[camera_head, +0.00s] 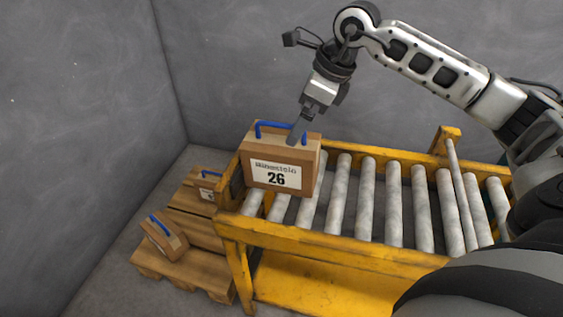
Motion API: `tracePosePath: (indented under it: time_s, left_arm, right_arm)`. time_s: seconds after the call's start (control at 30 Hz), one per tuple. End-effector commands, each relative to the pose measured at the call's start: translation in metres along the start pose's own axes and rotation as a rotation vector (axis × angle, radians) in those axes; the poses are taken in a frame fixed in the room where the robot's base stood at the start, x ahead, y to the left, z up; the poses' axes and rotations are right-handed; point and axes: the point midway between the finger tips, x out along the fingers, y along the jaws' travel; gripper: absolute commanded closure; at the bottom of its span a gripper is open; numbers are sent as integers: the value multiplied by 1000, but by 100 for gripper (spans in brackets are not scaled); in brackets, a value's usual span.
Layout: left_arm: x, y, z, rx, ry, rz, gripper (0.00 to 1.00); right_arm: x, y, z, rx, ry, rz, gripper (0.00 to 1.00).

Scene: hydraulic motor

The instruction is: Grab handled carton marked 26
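The carton marked 26 (277,177) is a brown box with a white label and a blue handle (281,128) on top. It is at the left end of the roller conveyor, its label facing me. My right gripper (297,132) comes down from above to the carton's top, by the right end of the blue handle. The fingers overlap in this view, so I cannot tell whether they are open or shut, or whether they touch the handle. My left gripper is not in view.
The yellow conveyor (330,245) with grey rollers runs right from the carton; its visible rollers there are clear. On the floor at left, a wooden pallet (185,278) bears two smaller-looking handled cartons, one near (165,238) and one farther (208,188). Grey walls stand behind and left.

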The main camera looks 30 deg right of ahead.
Motion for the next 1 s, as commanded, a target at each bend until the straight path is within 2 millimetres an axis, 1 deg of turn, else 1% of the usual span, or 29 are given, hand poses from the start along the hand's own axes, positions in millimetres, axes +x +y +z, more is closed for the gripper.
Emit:
tracePosePath:
  time_s: [0.03,0.1,0.37,0.47,0.63,0.7,0.93,0.97,1.0]
  left_arm:
    - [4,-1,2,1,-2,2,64]
    - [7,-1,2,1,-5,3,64]
    - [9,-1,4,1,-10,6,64]
    - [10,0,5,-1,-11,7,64]
    - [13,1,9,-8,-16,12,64]
    - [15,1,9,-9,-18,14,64]
    - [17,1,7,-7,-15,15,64]
    - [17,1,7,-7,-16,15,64]
    - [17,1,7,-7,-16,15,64]
  right_arm:
    - [10,0,0,0,0,2,0]
    - [20,0,0,1,0,2,0]
    - [34,0,0,-1,-1,1,0]
    - [46,1,1,0,0,3,0]
    - [73,1,2,1,0,3,0]
    - [79,1,2,1,0,2,0]
    - [81,1,2,0,-1,-1,0]
    - [81,1,2,0,-1,-1,8]
    - [81,1,2,0,-1,-1,19]
